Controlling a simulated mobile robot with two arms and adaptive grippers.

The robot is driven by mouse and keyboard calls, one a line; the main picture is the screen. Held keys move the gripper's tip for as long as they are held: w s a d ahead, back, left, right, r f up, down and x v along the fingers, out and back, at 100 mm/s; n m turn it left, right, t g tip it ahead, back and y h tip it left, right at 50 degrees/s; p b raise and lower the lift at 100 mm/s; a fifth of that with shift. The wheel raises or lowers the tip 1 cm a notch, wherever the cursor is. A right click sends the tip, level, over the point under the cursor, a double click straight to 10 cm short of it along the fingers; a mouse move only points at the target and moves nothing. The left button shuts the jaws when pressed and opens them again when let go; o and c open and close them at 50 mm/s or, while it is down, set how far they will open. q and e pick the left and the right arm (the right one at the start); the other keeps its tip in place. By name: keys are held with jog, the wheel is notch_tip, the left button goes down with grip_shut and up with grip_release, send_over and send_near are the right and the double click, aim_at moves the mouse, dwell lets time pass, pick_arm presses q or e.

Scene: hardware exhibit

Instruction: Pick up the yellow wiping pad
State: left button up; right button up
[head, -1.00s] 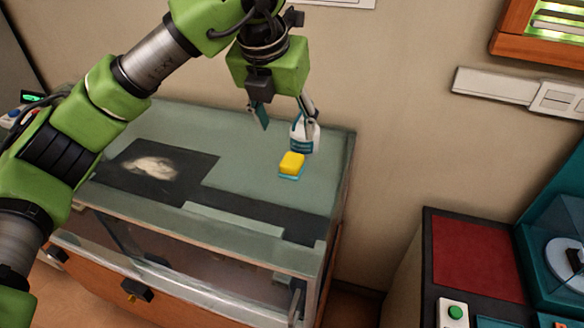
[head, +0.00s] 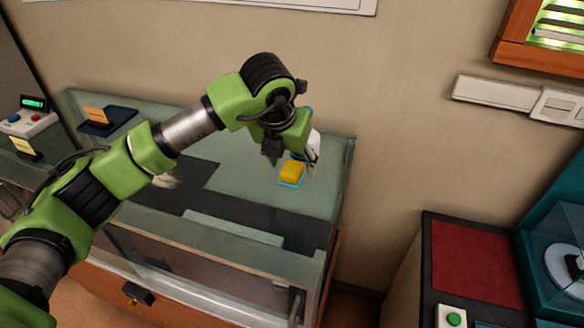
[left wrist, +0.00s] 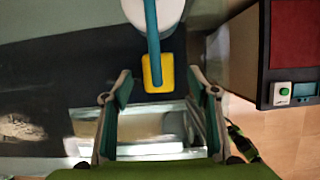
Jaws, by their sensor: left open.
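In the left wrist view the pad (left wrist: 148,76) shows ahead between the spread fingers of the open, empty left gripper (left wrist: 159,76). A teal bar (left wrist: 152,35) crosses over the pad in that view, hiding its middle. My right gripper is in neither view.
A red-topped console (head: 475,260) stands to the right. An orange card on a dark stand (head: 97,115) is at the far left.

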aim_at(292, 167)
pick_arm(q)
jog(key=shift+p+x, duration=0.45)
jog(key=shift+x, duration=0.6)
jog(key=shift+w+f, duration=0.25)
jog(key=shift+f, duration=0.2)
jog(key=c, duration=1.1)
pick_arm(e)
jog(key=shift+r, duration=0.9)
pick_arm(q)
jog(key=shift+r, duration=0.1)
jog(key=shift+r, duration=0.45)
jog(key=shift+s+d+r+b, duration=0.25)
jog(key=shift+s+r+b, duration=1.05)
jog(key=shift+s+r, duration=0.9)
jog(key=shift+s+d+r+b, duration=0.3)
jog(key=shift+s+r+b, duration=1.3)
jog(key=shift+s, duration=0.85)
jog(key=shift+s+d+r+b, duration=0.25)
jog(key=shift+s+r+b, duration=0.8)
jog(key=shift+s+r, duration=1.25)
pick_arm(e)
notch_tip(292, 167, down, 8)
